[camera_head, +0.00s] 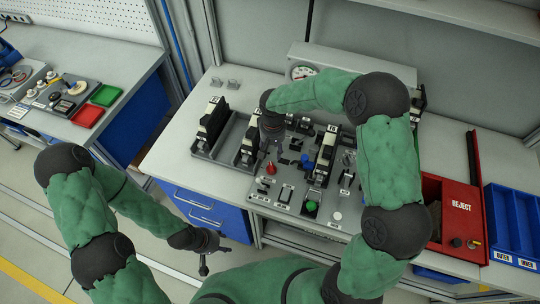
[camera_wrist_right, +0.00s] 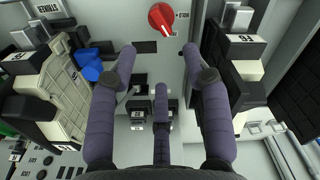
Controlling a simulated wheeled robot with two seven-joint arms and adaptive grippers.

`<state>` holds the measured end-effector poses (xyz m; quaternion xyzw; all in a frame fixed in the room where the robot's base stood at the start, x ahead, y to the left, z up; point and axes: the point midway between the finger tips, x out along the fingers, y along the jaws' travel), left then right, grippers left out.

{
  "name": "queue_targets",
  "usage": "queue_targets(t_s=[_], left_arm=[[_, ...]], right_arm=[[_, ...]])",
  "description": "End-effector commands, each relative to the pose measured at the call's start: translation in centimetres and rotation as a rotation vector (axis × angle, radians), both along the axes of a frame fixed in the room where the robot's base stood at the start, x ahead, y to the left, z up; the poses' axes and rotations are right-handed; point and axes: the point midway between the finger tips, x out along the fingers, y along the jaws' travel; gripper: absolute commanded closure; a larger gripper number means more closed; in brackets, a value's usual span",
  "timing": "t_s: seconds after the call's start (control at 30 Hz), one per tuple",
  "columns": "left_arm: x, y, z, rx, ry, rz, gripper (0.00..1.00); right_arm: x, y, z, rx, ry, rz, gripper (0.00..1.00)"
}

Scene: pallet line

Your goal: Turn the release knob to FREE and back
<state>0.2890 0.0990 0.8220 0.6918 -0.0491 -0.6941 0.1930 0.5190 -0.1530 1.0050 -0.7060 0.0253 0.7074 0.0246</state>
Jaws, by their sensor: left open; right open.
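My right gripper (camera_head: 276,150) points down over the panel, just behind the knob. In the right wrist view its fingers (camera_wrist_right: 160,52) are spread and empty, with the knob beyond the fingertips and apart from them. My left gripper (camera_head: 204,265) is open and empty, low in front of the bench.
Black-and-white clamp-like units (camera_head: 322,153) rise from the panel on both sides of my right gripper. A blue part (camera_head: 307,161) and a green button (camera_head: 311,206) are nearby. A red reject bin (camera_head: 433,190) and blue bin (camera_head: 513,222) stand at right.

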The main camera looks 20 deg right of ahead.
Motion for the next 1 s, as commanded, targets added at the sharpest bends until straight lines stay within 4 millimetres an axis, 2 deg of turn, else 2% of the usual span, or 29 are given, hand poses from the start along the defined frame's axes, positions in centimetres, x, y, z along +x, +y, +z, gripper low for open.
queue_targets(t_s=[0.4, 0.6, 0.77, 1.0], left_arm=[[-0.1, 0.0, -0.6, 0.0, 0.001, 0.0, 0.51], [0.0, 0.0, -0.8, 0.0, 0.001, 0.0, 0.51], [0.0, 0.0, -0.9, 0.0, 0.001, 0.0, 0.51], [0.0, 0.0, -0.9, 0.0, 0.001, 0.0, 0.51]], right_arm=[[-0.1, 0.0, -6.8, 0.0, 0.005, 0.0, 0.51], [-0.1, 0.0, -9.3, 0.001, 0.003, -0.001, 0.51], [-0.1, 0.0, -10.3, 0.001, 0.001, 0.001, 0.51], [-0.1, 0.0, -10.4, 0.001, 0.001, 0.0, 0.51]])
